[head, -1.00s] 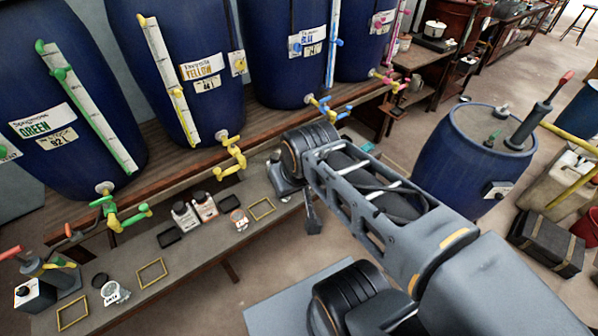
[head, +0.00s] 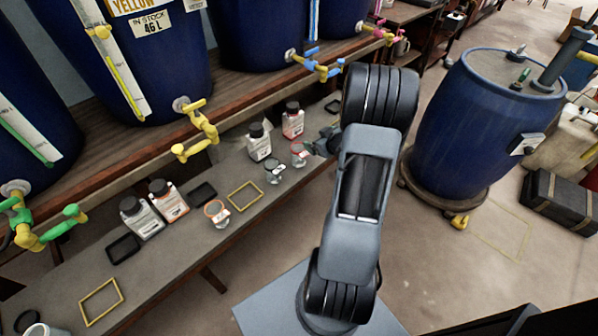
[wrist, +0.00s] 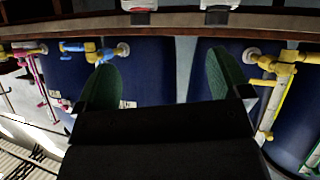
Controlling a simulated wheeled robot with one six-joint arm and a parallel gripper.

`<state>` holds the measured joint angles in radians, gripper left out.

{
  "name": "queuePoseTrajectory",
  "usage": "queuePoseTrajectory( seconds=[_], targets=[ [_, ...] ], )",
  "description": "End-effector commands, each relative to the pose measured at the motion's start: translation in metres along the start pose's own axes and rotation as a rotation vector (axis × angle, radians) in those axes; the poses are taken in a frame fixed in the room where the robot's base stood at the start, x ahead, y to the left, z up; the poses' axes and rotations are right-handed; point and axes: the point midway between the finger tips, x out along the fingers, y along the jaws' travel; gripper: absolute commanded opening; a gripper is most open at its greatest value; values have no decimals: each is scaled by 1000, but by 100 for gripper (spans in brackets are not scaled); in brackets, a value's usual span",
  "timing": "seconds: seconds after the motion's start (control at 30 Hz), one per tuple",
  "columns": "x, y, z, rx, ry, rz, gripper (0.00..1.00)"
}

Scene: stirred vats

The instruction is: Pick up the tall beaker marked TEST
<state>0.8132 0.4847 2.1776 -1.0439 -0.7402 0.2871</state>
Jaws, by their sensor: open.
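In the head view several small clear beakers stand on the narrow grey bench. One with an orange rim (head: 217,212) is left of centre, one with a dark rim (head: 274,171) is further right, and one with a red rim (head: 299,154) is nearest my gripper. Another beaker (head: 38,329) is cut off at the bottom left. I cannot read TEST on any of them. My gripper (head: 325,141) is partly hidden by my arm, just right of the red-rimmed beaker. In the wrist view my gripper (wrist: 162,80) has its two green-padded fingers wide apart with nothing between them.
White-labelled bottles (head: 259,142) stand in pairs behind the beakers. Yellow square frames (head: 245,195) lie on the bench. Above, blue vats with a yellow tap (head: 195,128) and a blue tap (head: 318,66) overhang it. A blue drum (head: 475,125) stands right of my arm.

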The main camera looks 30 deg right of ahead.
Motion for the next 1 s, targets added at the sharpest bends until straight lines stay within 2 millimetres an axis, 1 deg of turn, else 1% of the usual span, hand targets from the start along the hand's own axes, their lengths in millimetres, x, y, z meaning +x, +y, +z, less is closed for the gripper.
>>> queuePoseTrajectory(
  seconds=[0.03, 0.1, 0.2, 0.3, 0.37, 0.43, 0.6, 0.7, 0.8, 1.0],
  targets=[
    [13, -1, 36, 25, 25, -33, 95],
    [18, -3, 60, 49, 64, -77, 95],
    [21, -5, 81, 79, 107, -124, 95],
    [27, -8, 92, 96, 134, -152, 95],
    [34, -11, 94, 100, 142, -162, 95],
    [46, -14, 93, 102, 146, -168, 95],
    [76, -18, 88, 102, 146, -167, 95],
    [89, -20, 85, 102, 147, -167, 95],
    [99, -21, 83, 103, 145, -165, 95],
    [108, -22, 81, 103, 145, -164, 95]
  ],
)
